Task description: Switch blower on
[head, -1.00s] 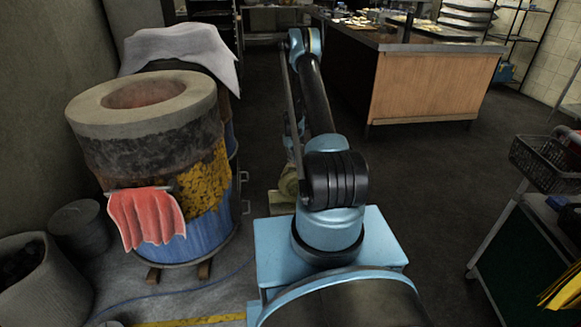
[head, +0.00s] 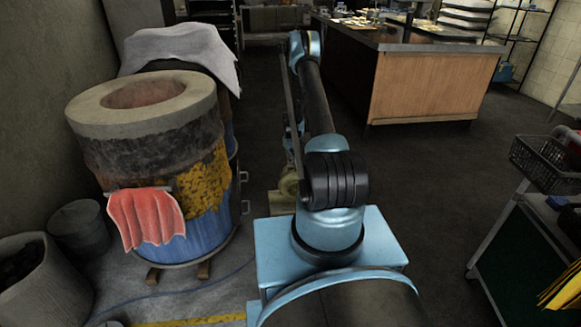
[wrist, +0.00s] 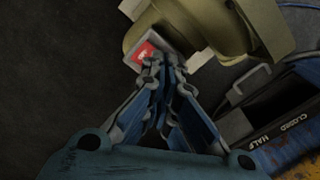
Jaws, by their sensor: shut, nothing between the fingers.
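The blower (wrist: 225,25) is a tan, rounded housing at the top of the wrist view. In the head view the blower (head: 288,187) shows low on the floor beside the oven, partly hidden by my arm. A red switch (wrist: 144,51) in a pale frame sits at the blower's lower left. My gripper (wrist: 165,62) is shut and empty, its fingertips just right of the switch and overlapping its edge in the picture. I cannot tell whether they touch it. The switch's position is unclear.
The barrel oven (head: 150,115) with a red cloth (head: 146,217) stands at the left. A dark plate marked "CLOSED" and "HALF" (wrist: 285,125) is right of my gripper. A wooden counter (head: 425,85) is behind, and a trolley (head: 530,245) is at right.

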